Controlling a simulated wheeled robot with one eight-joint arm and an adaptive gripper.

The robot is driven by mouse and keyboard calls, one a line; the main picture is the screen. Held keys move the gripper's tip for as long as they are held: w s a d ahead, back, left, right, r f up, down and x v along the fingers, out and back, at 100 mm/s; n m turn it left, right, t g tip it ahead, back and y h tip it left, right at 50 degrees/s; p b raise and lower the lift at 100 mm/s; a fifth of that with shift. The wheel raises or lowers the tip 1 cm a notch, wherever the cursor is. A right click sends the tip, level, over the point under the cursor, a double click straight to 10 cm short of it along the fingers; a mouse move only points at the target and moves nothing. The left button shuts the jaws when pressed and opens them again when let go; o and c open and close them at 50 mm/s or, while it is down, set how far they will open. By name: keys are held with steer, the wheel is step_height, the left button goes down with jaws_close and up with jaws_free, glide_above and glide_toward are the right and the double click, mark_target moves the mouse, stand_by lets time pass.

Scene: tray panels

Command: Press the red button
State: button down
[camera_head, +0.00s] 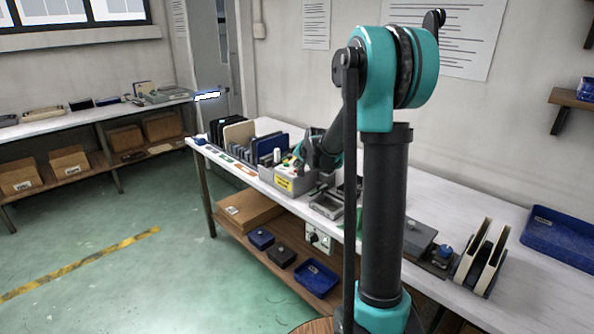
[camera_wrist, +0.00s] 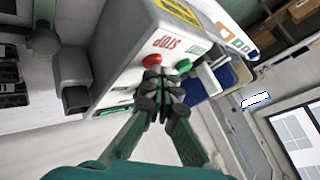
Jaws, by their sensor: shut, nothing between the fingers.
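The red button (camera_wrist: 152,60) sits on the face of a grey control box (camera_wrist: 118,40) in the wrist view, beside a printed STOP label. A green button (camera_wrist: 182,65) is just to its right. My gripper (camera_wrist: 161,76) is shut and empty, its fingertips right in front of the red button and overlapping its lower edge in the picture. I cannot tell whether they touch it. In the head view the control box (camera_head: 284,184), with a yellow label, stands on the white bench, and my arm reaches down to it. The red button is not clear there.
Upright panels in a rack (camera_head: 262,146) stand left of the control box. A grey tray-like device (camera_head: 327,206) lies to its right. Further right are cream upright panels (camera_head: 480,256) and a blue tray (camera_head: 562,236). Small boxes lie on the lower shelf (camera_head: 240,228).

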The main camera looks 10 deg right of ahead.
steer(key=shift+r, duration=3.35)
steer(key=s+d+f+n+g, duration=0.1)
steer(key=s+f, duration=0.4)
steer(key=s, duration=0.8)
steer(key=s+d+f+n+g+h, duration=0.1)
steer(key=s+f, duration=0.5)
steer(key=s, duration=0.8)
steer(key=s+d+f+n+g+h, duration=0.1)
steer(key=s+f+n, duration=0.3)
steer(key=s, duration=1)
step_height(320, 180, down, 2)
steer(key=shift+d+f+n+g, duration=0.25)
steer(key=shift+d+g, duration=0.2)
steer(key=shift+g, duration=0.45)
